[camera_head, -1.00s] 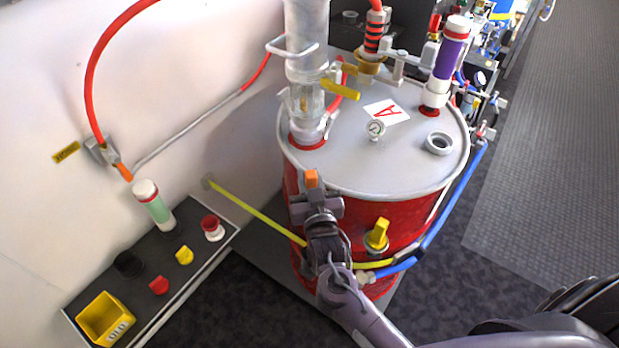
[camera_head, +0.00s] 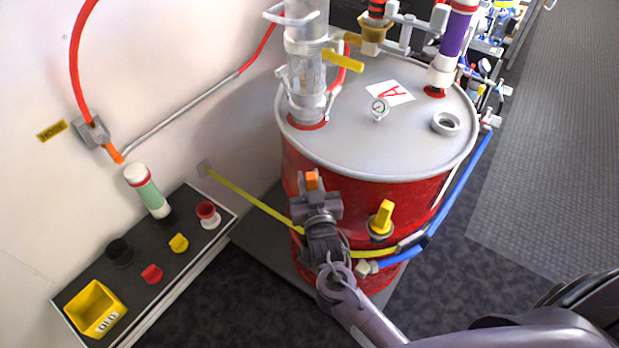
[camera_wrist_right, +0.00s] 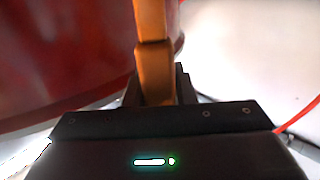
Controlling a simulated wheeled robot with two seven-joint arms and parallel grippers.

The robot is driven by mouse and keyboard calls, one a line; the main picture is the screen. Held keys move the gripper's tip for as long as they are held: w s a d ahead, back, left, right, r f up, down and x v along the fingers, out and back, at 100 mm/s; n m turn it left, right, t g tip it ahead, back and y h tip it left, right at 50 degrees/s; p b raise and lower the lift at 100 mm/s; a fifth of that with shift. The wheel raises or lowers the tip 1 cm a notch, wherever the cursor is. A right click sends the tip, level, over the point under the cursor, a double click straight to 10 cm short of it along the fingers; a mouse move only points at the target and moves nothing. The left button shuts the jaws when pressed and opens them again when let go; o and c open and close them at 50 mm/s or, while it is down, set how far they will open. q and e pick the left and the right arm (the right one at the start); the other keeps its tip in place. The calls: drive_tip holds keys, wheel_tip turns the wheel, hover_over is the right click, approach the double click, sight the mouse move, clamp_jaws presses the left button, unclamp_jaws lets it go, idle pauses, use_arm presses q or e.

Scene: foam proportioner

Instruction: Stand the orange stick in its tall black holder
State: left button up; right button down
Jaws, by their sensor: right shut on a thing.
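My right gripper (camera_head: 314,202) is shut on the orange stick (camera_head: 311,180). In the head view only the stick's short orange top shows above the jaws, in front of the red drum. In the right wrist view the orange stick (camera_wrist_right: 152,65) runs upward from between the jaws (camera_wrist_right: 157,98) and leaves the top of the picture. A round black holder (camera_head: 119,252), seen from above, stands on the dark shelf at the left, well apart from the gripper. My left gripper is not in view.
The dark shelf (camera_head: 80,292) also carries a yellow bin (camera_head: 94,308), red and yellow pieces, a red-and-white piece (camera_head: 208,215) and a green-and-white cylinder (camera_head: 147,190). A yellow hose (camera_head: 250,203) runs from the wall toward the red drum (camera_head: 415,200). Open floor lies at right.

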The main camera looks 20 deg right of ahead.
drive_tip(key=shift+f, duration=0.5)
drive_tip(key=c, duration=1.1)
unclamp_jaws()
drive_tip(key=shift+s+f+b, duration=0.1)
drive_tip(key=shift+s+b, duration=0.2)
drive_tip(key=s, duration=0.2)
drive_tip(key=s+a+b, duration=0.1)
drive_tip(key=s, duration=0.4)
drive_tip(key=shift+s+a, duration=0.1)
drive_tip(key=shift+a, duration=0.05)
